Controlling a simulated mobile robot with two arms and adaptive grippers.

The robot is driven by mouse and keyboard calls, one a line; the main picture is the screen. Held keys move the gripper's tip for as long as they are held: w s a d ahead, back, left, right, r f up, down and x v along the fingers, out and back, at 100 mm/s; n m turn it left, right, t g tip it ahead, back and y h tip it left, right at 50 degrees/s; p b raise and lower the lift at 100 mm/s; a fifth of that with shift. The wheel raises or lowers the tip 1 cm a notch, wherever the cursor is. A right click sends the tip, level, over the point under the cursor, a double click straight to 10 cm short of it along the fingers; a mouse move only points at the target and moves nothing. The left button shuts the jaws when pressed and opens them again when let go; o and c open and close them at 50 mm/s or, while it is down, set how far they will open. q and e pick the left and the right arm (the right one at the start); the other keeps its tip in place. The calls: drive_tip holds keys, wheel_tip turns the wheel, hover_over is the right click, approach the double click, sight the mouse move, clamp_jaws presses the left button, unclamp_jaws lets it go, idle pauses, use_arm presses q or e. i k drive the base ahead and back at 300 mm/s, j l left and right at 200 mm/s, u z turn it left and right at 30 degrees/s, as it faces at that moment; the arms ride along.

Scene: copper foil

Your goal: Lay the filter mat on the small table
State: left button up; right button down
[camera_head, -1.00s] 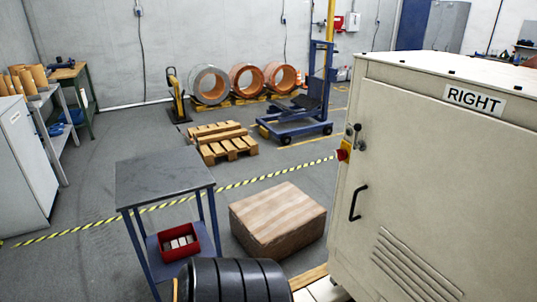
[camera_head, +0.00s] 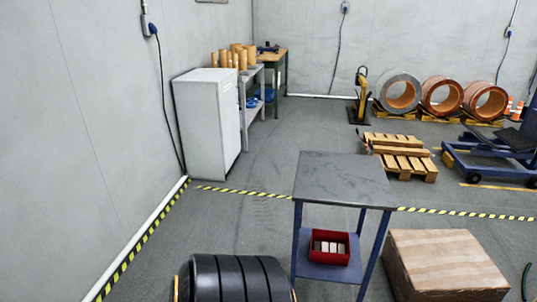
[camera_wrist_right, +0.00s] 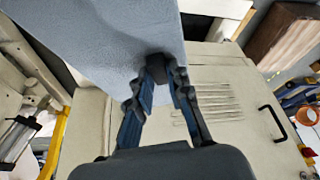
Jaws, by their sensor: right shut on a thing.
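The small table (camera_head: 345,180) has a bare dark grey top and blue legs. It stands right of centre in the head view. The filter mat (camera_wrist_right: 105,45) is a flat blue-grey sheet that fills the upper left of the right wrist view. My right gripper (camera_wrist_right: 160,75) is shut on the mat's near edge, and the mat extends away past the fingertips. The mat and my right gripper are not in the head view. My left gripper is not in view.
A red bin (camera_head: 329,248) with several blocks sits on the table's lower shelf. A cardboard-coloured box (camera_head: 445,263) stands right of the table. A white cabinet (camera_head: 205,125) is by the left wall. In the wrist view, a cream machine cabinet (camera_wrist_right: 245,115) lies behind the gripper.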

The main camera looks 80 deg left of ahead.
sight(341, 173)
drive_tip(key=k+j+u, duration=0.1)
drive_tip(key=j+u, duration=0.15)
drive_tip(key=j, duration=0.5)
drive_tip(key=j+u, duration=0.2)
drive_tip(key=j, duration=0.6)
drive_tip(key=j+u, duration=0.25)
drive_tip(key=j, duration=0.5)
drive_tip(key=i+j+u, duration=0.2)
drive_tip(key=j, duration=0.55)
drive_tip(key=k+j, duration=0.05)
